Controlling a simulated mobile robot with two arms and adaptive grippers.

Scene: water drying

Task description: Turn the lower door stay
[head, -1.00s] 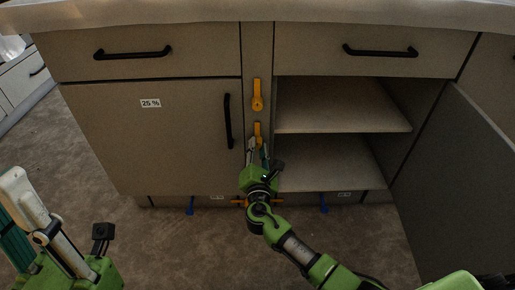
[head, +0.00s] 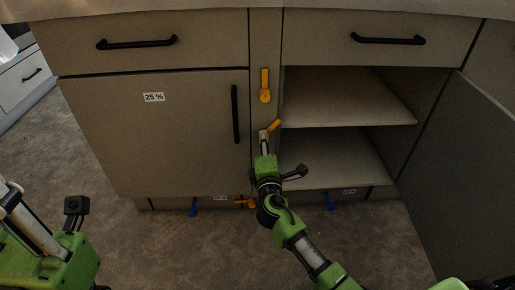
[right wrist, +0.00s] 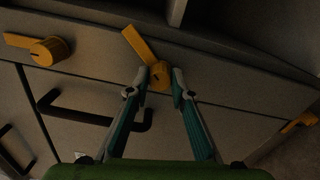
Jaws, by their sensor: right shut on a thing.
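The lower door stay (head: 274,125) is an orange lever on the narrow post between the closed door and the open compartment. Its arm slants up to the right in the head view. In the right wrist view its round hub (right wrist: 160,75) sits between my fingertips and its arm points up and left. My right gripper (right wrist: 167,80) is shut on this hub, with one finger on each side. In the head view my right gripper (head: 264,137) hides the hub. The upper door stay (head: 265,86) stands upright above it. Only part of my left gripper (head: 22,208) shows at the lower left.
The left door (head: 155,135) is closed, with a black vertical handle. The right door (head: 465,180) stands open beside empty shelves (head: 345,100). Two drawers with black handles lie above.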

